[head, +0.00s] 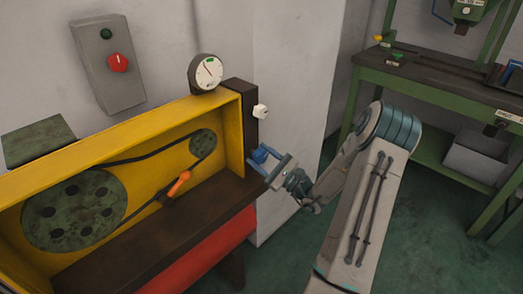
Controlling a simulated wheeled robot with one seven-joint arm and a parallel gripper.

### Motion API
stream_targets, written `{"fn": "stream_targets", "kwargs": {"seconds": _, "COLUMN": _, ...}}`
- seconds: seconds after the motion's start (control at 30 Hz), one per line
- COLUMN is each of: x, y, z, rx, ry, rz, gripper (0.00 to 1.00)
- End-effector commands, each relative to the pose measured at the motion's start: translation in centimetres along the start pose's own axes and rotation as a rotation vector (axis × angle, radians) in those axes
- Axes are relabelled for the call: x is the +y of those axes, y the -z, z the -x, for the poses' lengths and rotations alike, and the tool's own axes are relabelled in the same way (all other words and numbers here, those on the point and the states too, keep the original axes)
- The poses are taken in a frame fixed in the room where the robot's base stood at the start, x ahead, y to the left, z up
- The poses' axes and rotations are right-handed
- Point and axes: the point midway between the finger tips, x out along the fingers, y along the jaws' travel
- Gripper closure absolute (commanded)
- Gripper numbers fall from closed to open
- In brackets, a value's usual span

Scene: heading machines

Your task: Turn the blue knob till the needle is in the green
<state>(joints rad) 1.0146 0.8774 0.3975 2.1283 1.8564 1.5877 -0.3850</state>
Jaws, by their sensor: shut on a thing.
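The blue knob (259,155) sits on the dark post at the right end of the yellow machine. My gripper (266,162) reaches it from the right and is shut on it; the fingers hide part of the knob. The round gauge (206,73) stands on top of the yellow frame, with a white face and a small green band near the top. Its thin needle points up and to the left, seemingly just left of the green; it is too small to read exactly.
A white knob (261,110) is on the same post, above the blue one. An orange handle (179,184) sits inside the yellow frame (130,148) near the belt and pulleys. A green workbench (430,82) stands at right.

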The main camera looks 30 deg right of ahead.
Motion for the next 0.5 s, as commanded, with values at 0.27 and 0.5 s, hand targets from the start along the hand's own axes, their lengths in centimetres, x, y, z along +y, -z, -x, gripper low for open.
{"fn": "stream_targets", "kwargs": {"seconds": 0.27, "x": 0.18, "y": -0.35, "z": -0.07, "rx": 0.005, "ry": 0.1, "rz": -0.252, "gripper": 0.74}}
{"fn": "stream_targets", "kwargs": {"seconds": 0.5, "x": 0.3, "y": -0.34, "z": -0.03, "rx": 0.006, "ry": 0.181, "rz": -0.442, "gripper": 0.74}}
